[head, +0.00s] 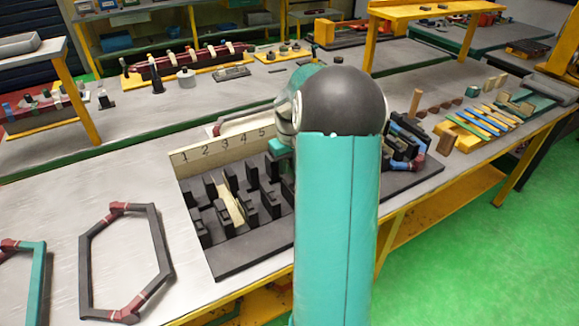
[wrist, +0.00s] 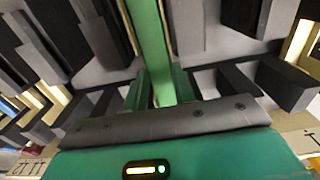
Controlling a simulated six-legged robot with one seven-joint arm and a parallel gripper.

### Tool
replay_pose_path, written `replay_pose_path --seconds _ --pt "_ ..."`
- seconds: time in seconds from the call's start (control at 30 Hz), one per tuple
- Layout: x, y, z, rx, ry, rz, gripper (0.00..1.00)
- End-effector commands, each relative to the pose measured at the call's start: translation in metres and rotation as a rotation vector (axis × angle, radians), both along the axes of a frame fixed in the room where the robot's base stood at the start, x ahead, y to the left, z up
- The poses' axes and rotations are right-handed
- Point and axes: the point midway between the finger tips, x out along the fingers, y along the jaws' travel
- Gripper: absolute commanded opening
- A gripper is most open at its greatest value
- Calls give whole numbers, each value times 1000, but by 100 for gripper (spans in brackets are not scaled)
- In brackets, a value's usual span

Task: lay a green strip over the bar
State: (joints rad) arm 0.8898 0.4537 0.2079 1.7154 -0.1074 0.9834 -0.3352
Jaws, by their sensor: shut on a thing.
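A long green strip (wrist: 152,40) runs from between my gripper's fingers to the top edge of the wrist view. My gripper (wrist: 163,88) is shut on it, low over a slot between rows of dark blocks. Whether the strip touches anything below cannot be told. The bar cannot be made out; the strip and gripper cover the slot there. In the head view my arm hides the strip and most of the gripper. The dark slotted fixture (head: 226,262) stands on the bench, with a board numbered from 1 (head: 222,146) behind it. A pale liner (head: 229,202) shows in one slot.
A dark hexagonal coil (head: 87,270) with red-brown corners lies on the bench at left, and a teal-sided one (head: 38,285) is cut by the edge. Strips (head: 480,123) lie on a yellow rack at right. Upright blocks (wrist: 215,25) crowd both sides of the gripper.

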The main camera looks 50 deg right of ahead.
Motion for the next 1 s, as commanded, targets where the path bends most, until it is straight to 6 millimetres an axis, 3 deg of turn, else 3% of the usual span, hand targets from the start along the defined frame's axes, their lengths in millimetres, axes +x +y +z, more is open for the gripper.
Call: replay_pose_path --seconds 0.7,0.73,0.83,0.87,1.0 --pt "0 0 -6 0 0 0 0" --pt "0 0 -6 0 0 0 28" --pt "0 0 -6 0 0 0 48" --pt "0 0 -6 0 0 0 52" --pt "0 0 -6 0 0 0 52"
